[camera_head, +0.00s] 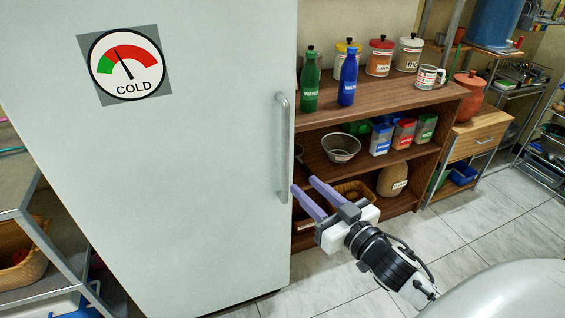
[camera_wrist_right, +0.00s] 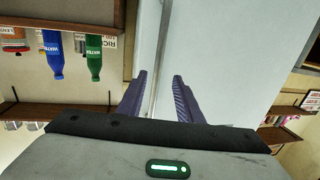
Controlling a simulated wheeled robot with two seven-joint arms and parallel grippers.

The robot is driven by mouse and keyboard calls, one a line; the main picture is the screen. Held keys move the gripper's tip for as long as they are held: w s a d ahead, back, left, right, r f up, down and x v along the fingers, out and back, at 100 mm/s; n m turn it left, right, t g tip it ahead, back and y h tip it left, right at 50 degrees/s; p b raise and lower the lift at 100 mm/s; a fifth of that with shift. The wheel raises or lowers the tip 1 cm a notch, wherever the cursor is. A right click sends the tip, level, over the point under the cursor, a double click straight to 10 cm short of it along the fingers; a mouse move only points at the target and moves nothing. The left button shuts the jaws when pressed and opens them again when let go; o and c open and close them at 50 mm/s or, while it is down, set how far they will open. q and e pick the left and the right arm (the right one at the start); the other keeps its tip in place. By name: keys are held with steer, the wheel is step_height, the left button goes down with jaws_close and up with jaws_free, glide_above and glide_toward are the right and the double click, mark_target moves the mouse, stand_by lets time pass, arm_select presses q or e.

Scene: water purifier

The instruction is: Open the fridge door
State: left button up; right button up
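The fridge door (camera_head: 190,190) is a large pale grey panel that looks shut, with a round COLD gauge sticker near its top. Its upright bar handle (camera_head: 284,150) runs along the door's right edge. My right gripper (camera_head: 303,184) is open, just right of the handle's lower part, with its purple fingers pointing towards it. In the right wrist view, the handle (camera_wrist_right: 159,62) lines up with the gap between the two fingers (camera_wrist_right: 160,84). Nothing is held, and I cannot tell whether the bar is between the fingertips. My left gripper is not in view.
A brown wooden shelf (camera_head: 420,93) stands right of the fridge, with bottles, canisters and a mug on top and a strainer (camera_head: 341,147) and boxes below. A rack with a basket (camera_head: 20,255) is at the left. Tiled floor (camera_head: 340,280) is clear in front.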

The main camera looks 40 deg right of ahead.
mark_target(287, 162)
steer(key=w, duration=0.3)
steer(key=w+r, duration=0.1)
steer(key=w, duration=0.3)
steer(key=w+d, duration=0.1)
steer(key=w, duration=0.2)
steer(key=shift+w+r, duration=0.2)
steer(key=shift+w, duration=0.15)
jaws_close()
steer(key=shift+a, duration=0.1)
